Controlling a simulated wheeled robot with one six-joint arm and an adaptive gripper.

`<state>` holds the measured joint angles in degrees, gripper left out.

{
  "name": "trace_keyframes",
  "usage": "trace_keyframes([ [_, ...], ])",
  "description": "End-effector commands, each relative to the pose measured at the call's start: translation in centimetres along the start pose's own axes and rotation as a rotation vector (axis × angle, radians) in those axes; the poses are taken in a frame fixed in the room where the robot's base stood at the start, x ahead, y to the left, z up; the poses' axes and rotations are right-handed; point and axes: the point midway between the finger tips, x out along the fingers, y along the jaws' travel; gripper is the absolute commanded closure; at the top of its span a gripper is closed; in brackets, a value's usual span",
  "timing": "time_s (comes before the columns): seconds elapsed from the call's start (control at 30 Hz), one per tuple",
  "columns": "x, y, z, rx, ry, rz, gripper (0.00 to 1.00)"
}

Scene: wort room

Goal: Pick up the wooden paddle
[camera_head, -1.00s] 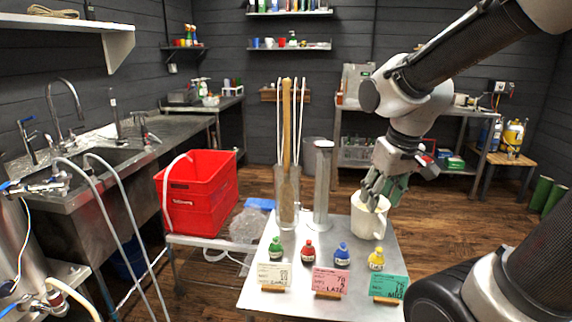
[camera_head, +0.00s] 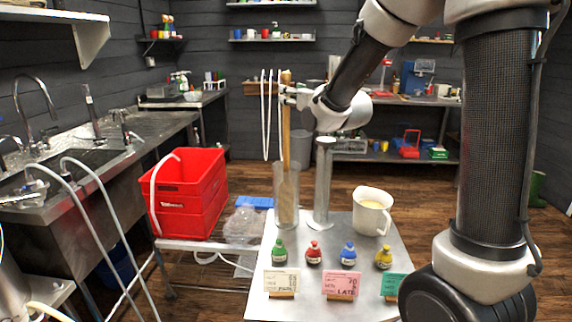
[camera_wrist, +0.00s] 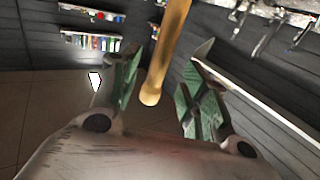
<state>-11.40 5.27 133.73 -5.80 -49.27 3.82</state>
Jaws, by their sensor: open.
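The wooden paddle (camera_head: 286,140) stands upright in a tall clear cylinder (camera_head: 286,200) on the small metal table; its light wooden handle rises well above the rim. My gripper (camera_head: 290,95) is at the handle's upper end in the head view, its fingers partly hard to make out there. In the wrist view my gripper (camera_wrist: 166,75) is open, with green-padded fingers on both sides of the paddle handle (camera_wrist: 168,50). The handle's rounded end lies between the fingers, with visible gaps on both sides. The paddle's lower part shows dimly through the cylinder.
A metal cylinder (camera_head: 323,185) and white jug (camera_head: 372,212) are to the right. Several small coloured bottles (camera_head: 313,253) and cards (camera_head: 342,284) line the front. A red crate (camera_head: 188,195) stands left.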

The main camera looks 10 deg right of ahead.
Motion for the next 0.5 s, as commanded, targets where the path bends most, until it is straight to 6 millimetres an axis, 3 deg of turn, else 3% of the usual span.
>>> trace_keyframes([
  [0.27,4.1,0.1,0.5,0.000,-0.001,0.000,0.55],
  [0.5,4.7,0.1,0.5,0.000,-0.002,0.001,0.55],
])
